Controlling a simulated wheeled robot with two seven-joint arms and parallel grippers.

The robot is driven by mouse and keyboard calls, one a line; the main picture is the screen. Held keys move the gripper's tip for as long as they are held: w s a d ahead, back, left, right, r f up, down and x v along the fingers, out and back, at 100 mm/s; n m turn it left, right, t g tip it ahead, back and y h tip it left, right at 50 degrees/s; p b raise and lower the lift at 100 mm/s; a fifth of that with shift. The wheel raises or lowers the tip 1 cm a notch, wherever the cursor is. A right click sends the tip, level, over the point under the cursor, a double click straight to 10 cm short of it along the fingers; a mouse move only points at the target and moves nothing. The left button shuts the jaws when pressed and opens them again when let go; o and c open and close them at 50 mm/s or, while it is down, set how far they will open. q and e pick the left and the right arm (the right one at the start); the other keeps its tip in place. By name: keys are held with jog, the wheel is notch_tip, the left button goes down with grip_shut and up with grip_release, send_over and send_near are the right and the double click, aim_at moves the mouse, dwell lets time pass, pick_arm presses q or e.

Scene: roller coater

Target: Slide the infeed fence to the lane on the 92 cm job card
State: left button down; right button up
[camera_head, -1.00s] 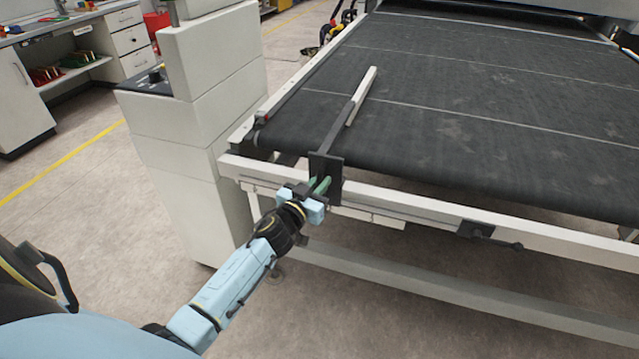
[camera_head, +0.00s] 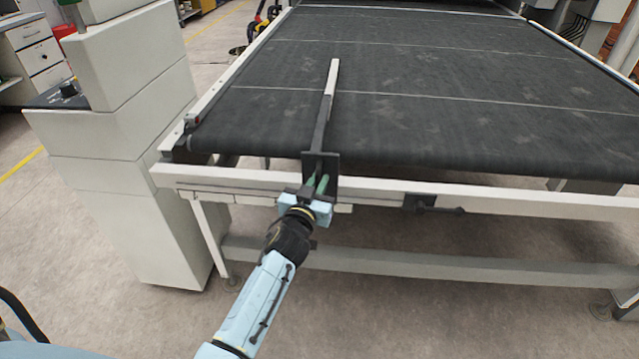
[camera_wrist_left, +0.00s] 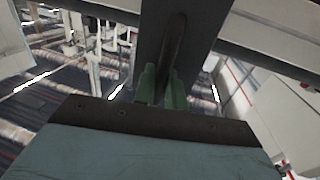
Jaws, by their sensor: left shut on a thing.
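The infeed fence (camera_head: 331,92) is a thin bar with a pale face, lying over the left part of the dark belt. Its black bracket (camera_head: 333,178) sits on the pale front rail (camera_head: 480,198). My left gripper (camera_head: 318,185) is shut on the fence's handle at the front of the bracket. In the left wrist view the green fingers (camera_wrist_left: 162,88) close on either side of the dark handle (camera_wrist_left: 172,45). The fingers partly hide the handle in the head view. No job card can be made out. My right gripper is not in view.
The belt (camera_head: 440,125) has thin pale cross lines and is otherwise clear. A pale control cabinet (camera_head: 115,150) stands left of the machine. A lower crossbar (camera_head: 420,268) runs beneath the rail.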

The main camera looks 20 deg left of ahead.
pick_arm(q)
jog(key=shift+s+a, duration=0.1)
jog(key=shift+a, duration=0.2)
jog(key=c, duration=1.6)
grip_release()
jog(key=shift+o, duration=0.2)
jog(key=s+d+p, duration=0.1)
jog(key=s, duration=1.2)
jog(key=shift+d, duration=0.4)
jog(key=shift+s, duration=0.1)
